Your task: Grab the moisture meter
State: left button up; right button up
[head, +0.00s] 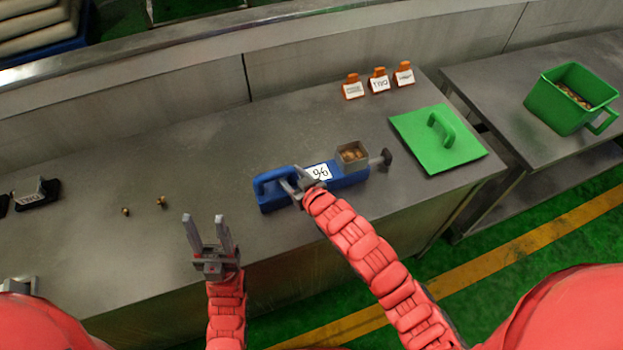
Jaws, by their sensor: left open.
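The moisture meter (345,180) is a blue device on the steel table, with a blue handle at its left end, a white display with a % sign and a small square cup of brown pieces. My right gripper (294,183) is at the meter, over its body between the handle and the display. Its fingers overlap the meter, and whether they are closed on it cannot be told. My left gripper (204,217) is open and empty, to the left of the meter and nearer the table's front edge.
A green lid with a handle (465,156) lies right of the meter. Several orange holders with white cards (379,83) stand behind. A green bin (553,108) stands on the right table. Two small brown pieces (161,202) and a dark card holder (37,194) lie left.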

grip_shut()
dwell(1.2)
